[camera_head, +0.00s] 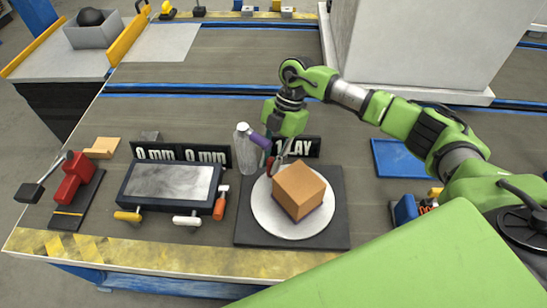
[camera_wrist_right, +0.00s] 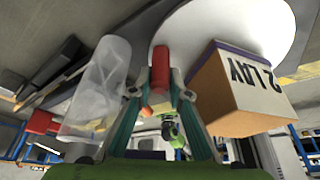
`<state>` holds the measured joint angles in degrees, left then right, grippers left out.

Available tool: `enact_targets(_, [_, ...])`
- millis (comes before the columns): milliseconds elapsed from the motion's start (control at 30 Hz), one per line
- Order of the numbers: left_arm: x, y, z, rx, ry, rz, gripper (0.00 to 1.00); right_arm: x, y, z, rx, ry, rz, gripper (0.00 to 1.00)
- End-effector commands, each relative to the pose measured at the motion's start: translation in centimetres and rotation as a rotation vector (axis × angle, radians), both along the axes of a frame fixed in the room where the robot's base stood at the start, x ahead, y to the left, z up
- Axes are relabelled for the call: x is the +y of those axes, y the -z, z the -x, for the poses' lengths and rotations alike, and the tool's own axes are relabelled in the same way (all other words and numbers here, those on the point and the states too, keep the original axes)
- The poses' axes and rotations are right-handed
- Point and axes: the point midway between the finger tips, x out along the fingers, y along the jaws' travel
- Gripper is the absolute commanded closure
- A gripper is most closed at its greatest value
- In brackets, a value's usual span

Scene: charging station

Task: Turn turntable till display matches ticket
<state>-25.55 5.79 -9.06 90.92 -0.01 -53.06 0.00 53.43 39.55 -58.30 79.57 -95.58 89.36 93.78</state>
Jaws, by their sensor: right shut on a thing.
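The round white turntable (camera_head: 265,218) sits on a dark square base (camera_head: 334,235) with a brown box (camera_head: 300,188) on it. A box face reading "2 LAY" shows in the right wrist view (camera_wrist_right: 243,78). A black display (camera_head: 300,147) behind the turntable reads "1 LAY", partly hidden by my arm. My right gripper (camera_head: 271,168) points down at the turntable's back left edge. In the wrist view its fingers close on a red peg (camera_wrist_right: 160,68) at the white disc's edge. I cannot make out a separate ticket. My left gripper is out of view.
A clear bottle (camera_head: 243,150) stands just left of my right gripper. Left of the turntable is a dark tray (camera_head: 125,190) with small handles before it and "0 mm" displays behind. A red lever device (camera_head: 75,178) stands far left. A blue tray (camera_head: 400,158) lies right.

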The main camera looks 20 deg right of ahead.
Motion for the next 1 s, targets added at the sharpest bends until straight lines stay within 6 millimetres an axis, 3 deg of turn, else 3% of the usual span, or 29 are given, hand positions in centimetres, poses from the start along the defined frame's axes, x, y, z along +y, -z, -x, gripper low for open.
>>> enact_targets(667, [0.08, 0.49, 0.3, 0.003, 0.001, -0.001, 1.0, 0.37, -0.04, 0.06, -0.001, -0.032, -0.001, 1.0])
enact_targets(700, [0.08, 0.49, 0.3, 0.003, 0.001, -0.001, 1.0, 0.36, -0.04, 0.07, -0.001, -0.032, -0.001, 0.72])
enact_targets(733, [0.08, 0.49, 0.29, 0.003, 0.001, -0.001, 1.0, 0.36, -0.04, 0.07, -0.001, -0.032, -0.001, 0.66])
enact_targets(1000, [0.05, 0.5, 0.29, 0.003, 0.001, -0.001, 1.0, 0.34, -0.02, 0.08, -0.001, -0.032, -0.001, 0.66])
